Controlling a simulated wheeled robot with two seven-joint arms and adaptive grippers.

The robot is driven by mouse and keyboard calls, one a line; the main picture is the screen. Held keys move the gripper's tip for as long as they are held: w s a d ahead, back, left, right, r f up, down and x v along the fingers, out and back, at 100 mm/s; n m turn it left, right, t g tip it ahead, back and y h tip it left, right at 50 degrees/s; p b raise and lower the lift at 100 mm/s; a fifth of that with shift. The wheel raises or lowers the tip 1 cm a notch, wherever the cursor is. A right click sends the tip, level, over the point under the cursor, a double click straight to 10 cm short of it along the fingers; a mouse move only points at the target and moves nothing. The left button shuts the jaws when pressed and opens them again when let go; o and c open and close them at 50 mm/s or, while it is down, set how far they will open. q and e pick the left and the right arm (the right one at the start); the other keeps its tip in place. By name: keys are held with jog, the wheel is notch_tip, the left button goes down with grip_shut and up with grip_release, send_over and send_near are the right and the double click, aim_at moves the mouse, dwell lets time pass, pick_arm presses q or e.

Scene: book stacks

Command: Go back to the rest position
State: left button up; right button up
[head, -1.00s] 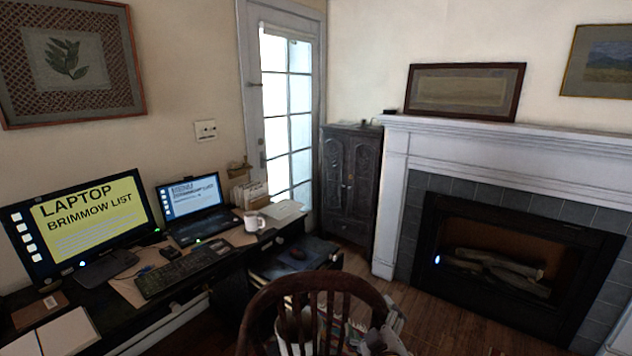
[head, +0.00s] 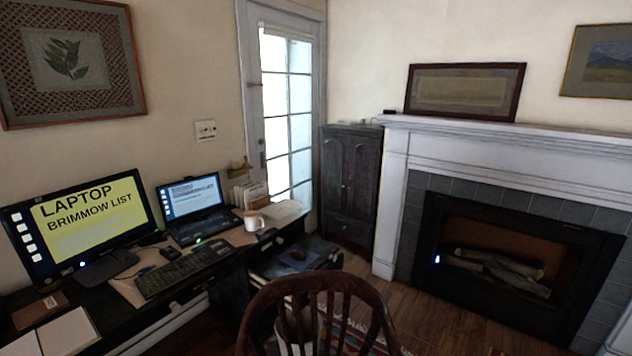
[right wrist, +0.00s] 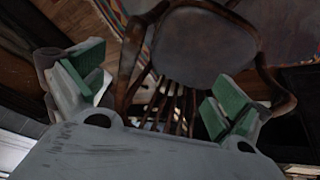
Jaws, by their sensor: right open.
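My right gripper (right wrist: 155,90) is open and empty in the right wrist view, its two green-padded fingers wide apart. A brown wooden chair (right wrist: 205,45) shows beyond and between the fingers, with its spindles and seat in sight. I cannot tell how far the fingers are from the chair. In the head view the curved chair back (head: 318,285) is at the bottom middle. Neither gripper shows in the head view now.
A dark desk (head: 60,335) with a monitor (head: 85,225), a laptop (head: 190,205) and a white mug (head: 254,221) stands at the left. A fireplace (head: 510,260) is at the right. Open wooden floor (head: 430,315) lies between chair and fireplace.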

jog(key=s+f+g, duration=0.2)
jog(key=s+f, duration=0.2)
jog(key=f, duration=1.3)
jog(key=s+f+g, duration=0.1)
jog(key=s+f, duration=0.2)
jog(key=f, duration=1.4)
jog(key=s+d+f, duration=0.2)
jog(key=s+f, duration=0.7)
jog(key=s, duration=0.2)
jog(key=s+d+f+g, duration=0.1)
jog(key=s+d+f, duration=0.1)
jog(key=s+f, duration=0.8)
jog(key=shift+s+d+f, duration=0.25)
jog(key=shift+s+d, duration=0.1)
jog(key=shift+s, duration=0.15)
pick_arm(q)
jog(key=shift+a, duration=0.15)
